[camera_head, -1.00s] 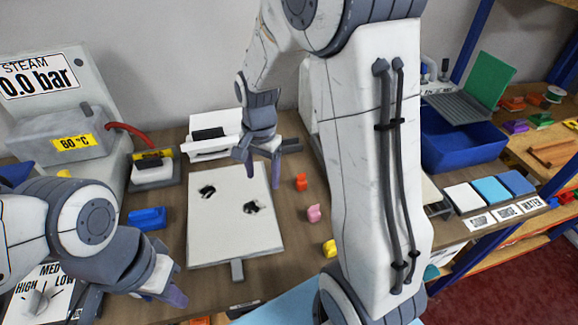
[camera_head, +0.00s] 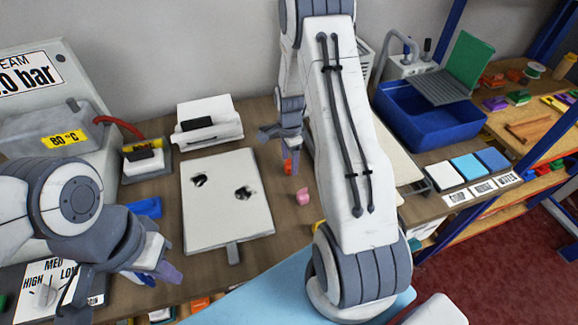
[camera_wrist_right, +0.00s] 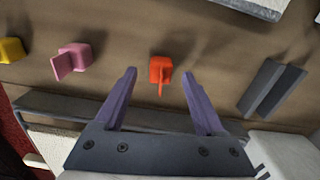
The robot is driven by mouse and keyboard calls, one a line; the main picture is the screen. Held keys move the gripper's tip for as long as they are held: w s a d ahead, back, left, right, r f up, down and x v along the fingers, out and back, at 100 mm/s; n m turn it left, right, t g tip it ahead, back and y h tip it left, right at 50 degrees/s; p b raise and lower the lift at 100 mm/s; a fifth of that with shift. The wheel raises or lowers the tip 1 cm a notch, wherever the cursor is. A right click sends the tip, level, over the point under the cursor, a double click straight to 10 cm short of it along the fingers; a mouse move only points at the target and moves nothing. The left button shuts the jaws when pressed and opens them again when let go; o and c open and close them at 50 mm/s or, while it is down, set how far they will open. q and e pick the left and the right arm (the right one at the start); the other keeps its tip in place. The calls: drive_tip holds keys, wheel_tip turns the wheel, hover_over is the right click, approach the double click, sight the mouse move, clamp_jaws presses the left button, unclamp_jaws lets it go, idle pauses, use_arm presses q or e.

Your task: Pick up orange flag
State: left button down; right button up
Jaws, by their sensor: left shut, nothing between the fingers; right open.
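The orange flag (camera_wrist_right: 160,72) stands on the brown table between and beyond the fingertips of my right gripper (camera_wrist_right: 158,72) in the right wrist view. In the head view the orange flag (camera_head: 288,167) is partly hidden by my right gripper (camera_head: 283,150). The right gripper is open, above the table, with nothing between its fingers. My left gripper (camera_head: 163,272) is shut and empty at the lower left, well away from the flag.
A pink flag (camera_head: 302,197) and a yellow flag (camera_wrist_right: 11,50) stand in a row with the orange one. A white board (camera_head: 225,205) with two dark holes lies to the left. A grey block (camera_wrist_right: 272,88) is on the other side. A blue bin (camera_head: 440,125) stands right.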

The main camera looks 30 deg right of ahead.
drive_tip(key=shift+w+f, duration=0.1)
drive_tip(key=shift+f, duration=1.3)
clamp_jaws()
drive_tip(key=shift+r, duration=0.1)
